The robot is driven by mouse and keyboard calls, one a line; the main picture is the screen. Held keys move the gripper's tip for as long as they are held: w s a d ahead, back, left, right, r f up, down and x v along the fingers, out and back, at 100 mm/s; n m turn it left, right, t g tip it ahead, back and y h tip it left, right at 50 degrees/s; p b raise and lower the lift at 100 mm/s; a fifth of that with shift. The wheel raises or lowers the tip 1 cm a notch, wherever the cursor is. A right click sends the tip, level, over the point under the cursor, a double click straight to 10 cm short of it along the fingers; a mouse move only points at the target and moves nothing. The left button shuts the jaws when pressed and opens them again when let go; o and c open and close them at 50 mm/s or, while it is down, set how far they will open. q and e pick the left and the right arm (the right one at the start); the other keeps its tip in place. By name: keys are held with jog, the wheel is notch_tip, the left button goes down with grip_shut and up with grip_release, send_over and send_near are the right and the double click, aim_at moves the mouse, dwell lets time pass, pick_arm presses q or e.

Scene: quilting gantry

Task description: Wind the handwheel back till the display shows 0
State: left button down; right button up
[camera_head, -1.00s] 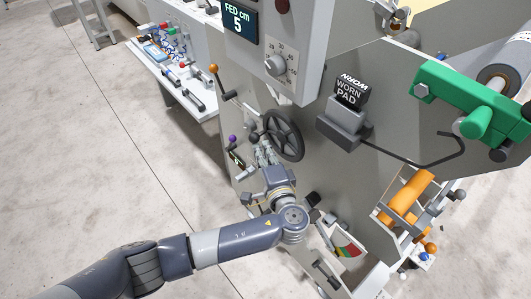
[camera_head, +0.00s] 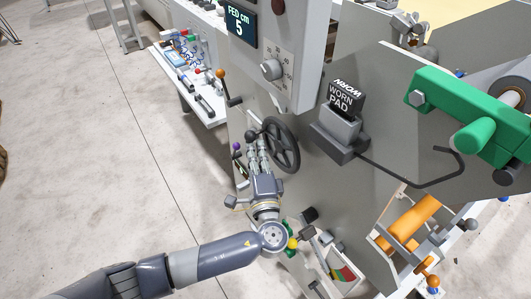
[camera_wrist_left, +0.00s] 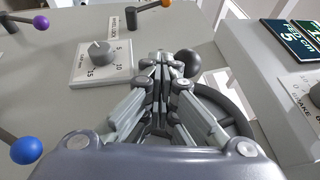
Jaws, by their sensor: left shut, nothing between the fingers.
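The dark handwheel (camera_head: 297,160) is mounted on the grey machine panel, with a dark ball knob (camera_head: 252,135) at its upper left. In the left wrist view the ball knob (camera_wrist_left: 188,63) is just right of my fingertips, and the wheel rim (camera_wrist_left: 238,108) runs behind my fingers. The display (camera_head: 242,25) reads "FED cm 5"; it also shows at the right in the left wrist view (camera_wrist_left: 297,40). My left gripper (camera_head: 256,143) is shut and empty at the wheel's left side, close below the knob. Whether it touches the knob I cannot tell. My right gripper is out of view.
A dial (camera_head: 271,69) sits below the display. A lever with an orange ball (camera_head: 221,73) is left of the wheel. A block marked "WORN PAD" (camera_head: 343,108) and a green bracket (camera_head: 460,105) are on the right.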

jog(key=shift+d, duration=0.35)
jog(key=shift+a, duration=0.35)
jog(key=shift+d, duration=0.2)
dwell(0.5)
